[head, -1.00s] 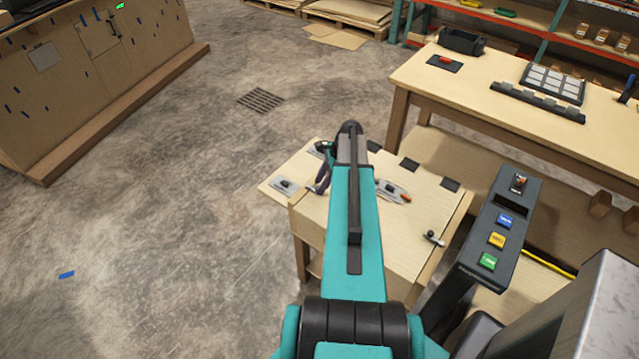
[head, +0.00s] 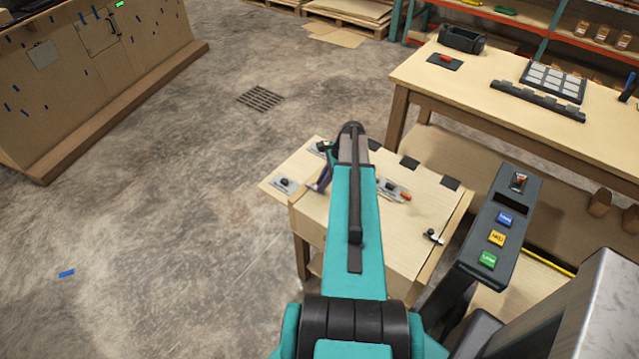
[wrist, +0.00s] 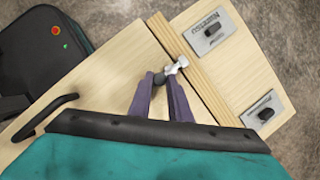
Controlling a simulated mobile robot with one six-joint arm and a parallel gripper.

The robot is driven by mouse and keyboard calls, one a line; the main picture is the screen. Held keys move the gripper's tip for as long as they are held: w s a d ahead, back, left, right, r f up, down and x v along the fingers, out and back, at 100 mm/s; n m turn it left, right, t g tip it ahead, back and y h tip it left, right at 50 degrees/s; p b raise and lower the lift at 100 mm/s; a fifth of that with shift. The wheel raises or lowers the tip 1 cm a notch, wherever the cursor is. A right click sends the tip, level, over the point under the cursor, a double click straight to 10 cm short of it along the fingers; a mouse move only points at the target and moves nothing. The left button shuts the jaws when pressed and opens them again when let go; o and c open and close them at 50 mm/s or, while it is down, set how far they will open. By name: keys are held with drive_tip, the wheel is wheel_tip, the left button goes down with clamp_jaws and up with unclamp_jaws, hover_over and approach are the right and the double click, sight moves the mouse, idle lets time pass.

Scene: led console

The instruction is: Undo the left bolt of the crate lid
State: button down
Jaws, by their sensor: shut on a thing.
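The pale wooden crate lid (head: 375,240) lies in front of me, partly hidden under my arm. In the wrist view, the left bolt (wrist: 177,66) is a small silver piece with a dark knob, at the seam by the lid's edge. My gripper (wrist: 161,82) has its purple fingers shut on the dark knob. In the head view, my gripper (head: 320,181) shows only in part, left of my arm, and the bolt is hidden. Whether the bolt is fully slid home cannot be told. A black handle (wrist: 45,118) stands on the lid.
Beyond the seam, a wooden panel carries silver plates with black knobs (wrist: 211,30) (wrist: 265,114). Another black-and-silver fitting (head: 433,237) sits at the lid's right edge. A dark button console (head: 497,225) stands close on the right. A workbench (head: 480,85) is behind. Open floor lies left.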

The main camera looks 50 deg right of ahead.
drive_tip(key=shift+s, duration=1.1)
drive_tip(key=c, duration=1.6)
unclamp_jaws()
drive_tip(key=shift+s, duration=0.1)
drive_tip(key=shift+c, duration=0.2)
drive_tip(key=shift+d, duration=0.1)
drive_tip(key=shift+r, duration=0.15)
drive_tip(key=shift+d+r+b, duration=0.25)
drive_tip(key=shift+r+b, duration=0.15)
drive_tip(key=shift+r, duration=0.1)
drive_tip(key=b+v, duration=0.3)
drive_tip(key=v, duration=0.9)
drive_tip(key=shift+s, duration=0.2)
drive_tip(key=shift+r, duration=0.15)
